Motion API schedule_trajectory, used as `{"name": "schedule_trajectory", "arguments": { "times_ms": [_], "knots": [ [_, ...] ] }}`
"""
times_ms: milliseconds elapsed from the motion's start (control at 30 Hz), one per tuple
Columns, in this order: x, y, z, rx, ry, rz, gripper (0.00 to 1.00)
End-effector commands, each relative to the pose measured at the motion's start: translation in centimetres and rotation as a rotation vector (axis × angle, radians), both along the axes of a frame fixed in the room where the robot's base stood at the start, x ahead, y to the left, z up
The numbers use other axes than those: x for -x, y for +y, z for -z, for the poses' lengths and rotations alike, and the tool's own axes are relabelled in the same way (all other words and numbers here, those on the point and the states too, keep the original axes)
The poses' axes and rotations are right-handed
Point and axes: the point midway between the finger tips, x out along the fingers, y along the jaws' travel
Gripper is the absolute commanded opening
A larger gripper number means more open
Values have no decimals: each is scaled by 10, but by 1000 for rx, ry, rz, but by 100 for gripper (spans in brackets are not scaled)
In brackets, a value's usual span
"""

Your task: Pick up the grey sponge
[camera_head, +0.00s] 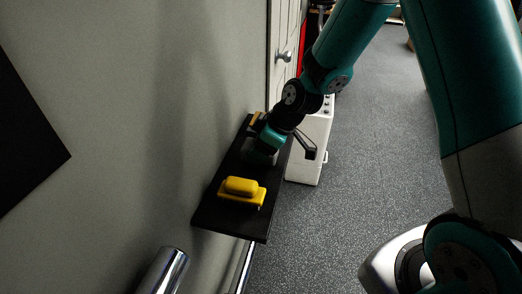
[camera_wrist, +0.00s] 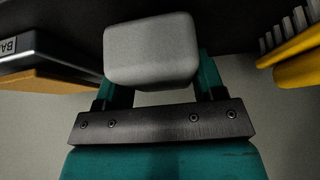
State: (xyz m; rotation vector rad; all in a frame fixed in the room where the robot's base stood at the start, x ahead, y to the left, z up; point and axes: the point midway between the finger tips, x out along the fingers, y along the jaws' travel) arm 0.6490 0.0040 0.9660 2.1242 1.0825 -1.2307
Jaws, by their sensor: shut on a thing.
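The grey sponge (camera_wrist: 150,50) is a rounded grey block in the wrist view, between the two teal fingers of my gripper (camera_wrist: 157,78). My gripper is shut on it, one finger on each side. In the head view my gripper (camera_head: 260,150) is low over the middle of a narrow black shelf (camera_head: 228,218). The sponge is mostly hidden there by my gripper. I cannot tell whether it touches the shelf.
A yellow brush (camera_head: 241,190) lies on the near part of the shelf; its bristles show at the right of the wrist view (camera_wrist: 290,45). A dark, labelled object with an orange-brown side (camera_wrist: 45,62) is on the other side. A wall (camera_head: 180,110) runs along the shelf. A pale cabinet (camera_head: 312,150) stands beyond.

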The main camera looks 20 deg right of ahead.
Motion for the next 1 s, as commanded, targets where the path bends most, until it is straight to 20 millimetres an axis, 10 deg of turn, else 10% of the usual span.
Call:
{"name": "schedule_trajectory", "arguments": {
  "times_ms": [600, 1000],
  "knots": [
    [0, 0, -160, 1, -6, 1, 41],
    [0, 0, -189, 0, 0, 0, 41]
  ]
}}
